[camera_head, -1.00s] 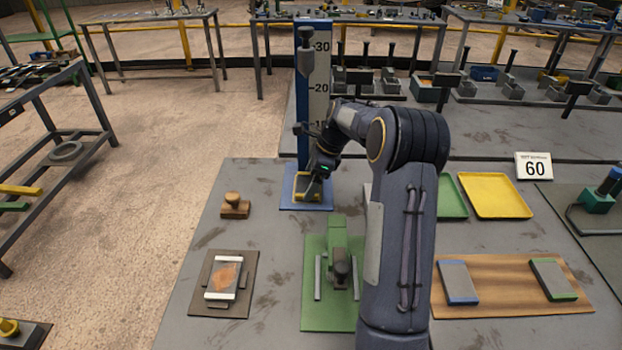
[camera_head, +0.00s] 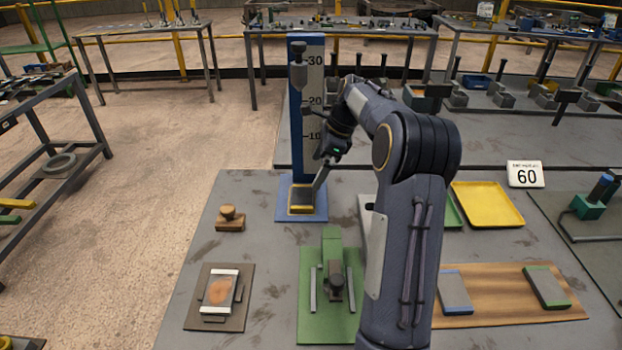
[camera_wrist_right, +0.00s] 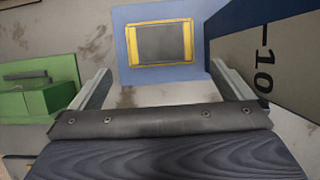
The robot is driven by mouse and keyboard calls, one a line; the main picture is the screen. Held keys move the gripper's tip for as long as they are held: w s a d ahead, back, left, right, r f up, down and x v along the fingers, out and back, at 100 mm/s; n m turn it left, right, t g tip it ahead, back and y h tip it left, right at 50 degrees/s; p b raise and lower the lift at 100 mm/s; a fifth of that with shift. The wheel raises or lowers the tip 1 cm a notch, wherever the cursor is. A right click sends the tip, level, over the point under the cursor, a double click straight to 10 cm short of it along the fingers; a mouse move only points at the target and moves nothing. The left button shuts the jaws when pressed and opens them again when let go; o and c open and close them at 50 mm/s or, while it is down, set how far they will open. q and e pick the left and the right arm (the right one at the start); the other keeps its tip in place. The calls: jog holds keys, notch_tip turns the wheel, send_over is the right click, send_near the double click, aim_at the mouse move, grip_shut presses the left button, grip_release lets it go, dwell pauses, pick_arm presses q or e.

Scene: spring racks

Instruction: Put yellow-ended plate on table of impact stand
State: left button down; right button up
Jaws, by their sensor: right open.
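The yellow-ended plate (camera_head: 302,201) is dark grey with a yellow strip at each end. It lies flat on the blue base of the impact stand (camera_head: 284,211), at the foot of its blue column with a height scale. The plate also shows whole in the right wrist view (camera_wrist_right: 162,43), with blue base around it. My right gripper (camera_head: 319,184) is above and just right of the plate, apart from it. In the right wrist view its two fingers (camera_wrist_right: 163,76) are spread wide with nothing between them. My left gripper is out of view.
A green fixture (camera_head: 310,320) stands in front of the stand. A wooden stamp (camera_head: 230,218) and a board with a white-ended sample (camera_head: 195,322) are to the left. A yellow tray (camera_head: 488,205) and a wooden board with two plates (camera_head: 505,284) are to the right.

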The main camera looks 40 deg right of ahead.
jog(key=v, duration=0.2)
jog(key=shift+s+d+r, duration=0.1)
jog(key=shift+r, duration=0.3)
dwell(0.3)
